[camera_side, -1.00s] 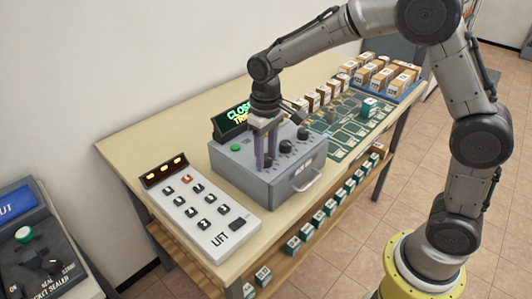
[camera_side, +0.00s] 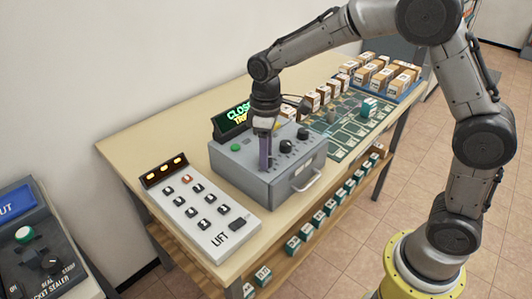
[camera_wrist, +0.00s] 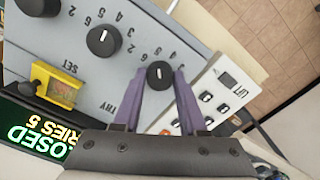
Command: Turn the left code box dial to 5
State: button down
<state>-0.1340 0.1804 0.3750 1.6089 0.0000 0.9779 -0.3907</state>
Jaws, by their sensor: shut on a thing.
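The grey code box (camera_side: 262,185) stands on the table with a row of black dials on its top. My gripper (camera_side: 265,165) points straight down over the left dial, and in the side view its purple fingers hide that dial. In the wrist view the left dial (camera_wrist: 160,75) is a black knob with a white pointer mark, and my gripper (camera_wrist: 159,82) is shut on it, one finger on each side. Some digits around this dial are covered by the fingers. The middle dial (camera_wrist: 104,41) and the right dial (camera_wrist: 38,5) are free.
A display (camera_side: 236,118) behind the box reads "CLOSED" and "TRIES 5". The box has a green button (camera_side: 236,147) and a front handle (camera_side: 307,182). A white LIFT keypad (camera_side: 203,212) lies to the left. A green sorting mat (camera_side: 345,140) and parcels lie to the right.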

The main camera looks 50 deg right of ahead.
jog(key=shift+r, duration=0.1)
jog(key=shift+c, duration=2.3)
grip_release()
notch_tip(320, 180, up, 14)
